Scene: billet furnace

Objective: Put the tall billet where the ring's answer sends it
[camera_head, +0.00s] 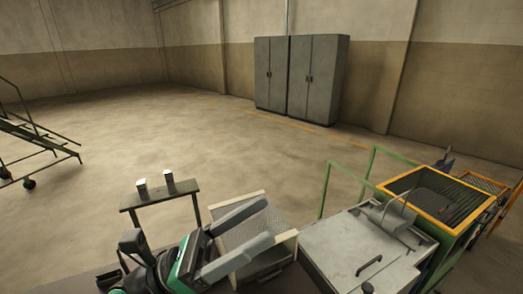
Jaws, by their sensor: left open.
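Two small blocks with pale tops stand upright on a narrow dark stand (160,196) at lower left: a left block (142,188) and a right block (169,179). I cannot tell which is the tall billet. My left gripper (266,221) is open and empty, its two grey fingers pointing right over a pale-rimmed tray with a mesh floor (276,222). It is to the right of the stand, apart from both blocks. My right gripper is not in view. I cannot make out a ring.
A pale grey metal box (340,240) with a dark handle stands right of the tray. Beyond it is a green bin with an orange rim (399,184). Green rails rise behind the box. Grey cabinets (318,80) stand at the back wall, wheeled steps (35,140) at left. The middle floor is clear.

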